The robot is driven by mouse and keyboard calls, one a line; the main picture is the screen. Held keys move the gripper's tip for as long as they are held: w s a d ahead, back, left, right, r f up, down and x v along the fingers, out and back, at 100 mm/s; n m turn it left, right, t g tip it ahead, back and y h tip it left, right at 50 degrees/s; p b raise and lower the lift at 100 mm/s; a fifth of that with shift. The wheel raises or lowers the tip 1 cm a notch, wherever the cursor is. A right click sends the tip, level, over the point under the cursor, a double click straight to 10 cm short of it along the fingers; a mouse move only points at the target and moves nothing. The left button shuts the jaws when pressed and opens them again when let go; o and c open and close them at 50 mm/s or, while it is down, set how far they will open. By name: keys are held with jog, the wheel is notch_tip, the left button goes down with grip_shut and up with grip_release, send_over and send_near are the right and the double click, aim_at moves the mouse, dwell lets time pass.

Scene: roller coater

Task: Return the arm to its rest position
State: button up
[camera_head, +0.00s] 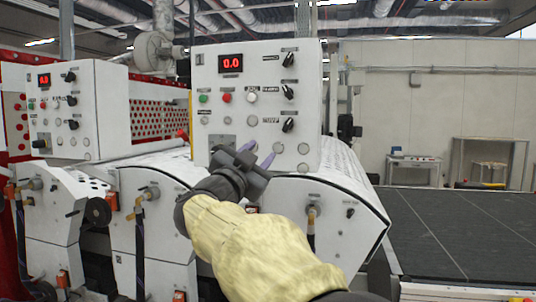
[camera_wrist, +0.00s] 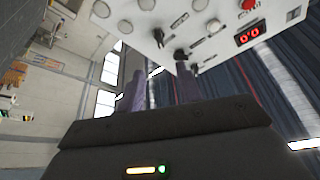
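My arm, in a pale yellow cover (camera_head: 250,250), reaches up from the bottom of the head view. My gripper (camera_head: 258,152) is in front of the lower part of a white control panel (camera_head: 225,90). Its two purplish fingers stand apart with nothing visible between them. In the wrist view my gripper (camera_wrist: 158,84) also shows its fingers spread and empty. The panel (camera_wrist: 215,45) is at the top there, beyond the fingertips. I cannot tell whether the gripper touches the panel. My arm hides part of the machine below it.
The panel has a red display (camera_head: 231,63), buttons and black knobs (camera_head: 288,60). A second control panel (camera_head: 75,110) stands at the left. White roller housings (camera_head: 330,215) lie below. A dark flat bed (camera_head: 465,230) extends right, with a small table (camera_head: 412,162) behind it.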

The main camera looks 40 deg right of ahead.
jog(key=shift+v, duration=0.9)
jog(key=shift+s, duration=0.1)
jog(key=w+a+f+n+t+y, duration=0.3)
jog(key=w+a+f+n+y, duration=0.15)
jog(key=f, duration=0.25)
jog(key=w+a+f+n+t+y, duration=0.3)
jog(key=w+f+n+y, duration=0.1)
jog(key=f+n+y, duration=0.2)
jog(key=a+f+n+g+y, duration=0.2)
jog(key=a+f+n+y, duration=0.35)
jog(key=f, duration=0.85)
jog(key=s+a+f+n+g+y, duration=0.1)
jog(key=s+a+f+g, duration=0.2)
jog(key=s+f+g, duration=0.3)
jog(key=s+a+f+n+g+y, duration=0.1)
jog(key=s+f+g, duration=0.5)
jog(key=s+f, duration=0.9)
jog(key=shift+a+f+n+y, duration=0.4)
jog(key=shift+a+f+y, duration=0.1)
jog(key=shift+a+f, duration=0.5)
